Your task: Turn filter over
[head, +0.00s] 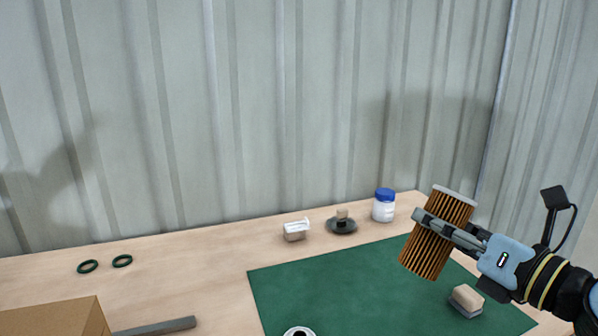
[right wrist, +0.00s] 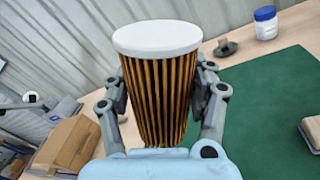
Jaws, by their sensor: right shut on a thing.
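The filter cartridge (head: 428,258) has orange-brown pleats with dark gaps and a pale cap at its upper end. My right gripper (head: 424,222) is shut on the filter around its side and holds it above the green mat (head: 330,281), tilted in the head view. In the right wrist view the filter (right wrist: 157,90) stands between both fingers, its white cap (right wrist: 157,37) nearest the top of the picture. Its lower end is hidden there by the gripper body. My left gripper is not in view.
Behind the mat stand a blue-lidded jar (head: 383,207), a dark dish with a tan block (head: 342,224) and a small white-topped container (head: 296,230). A block (head: 466,300) lies on the mat's right.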

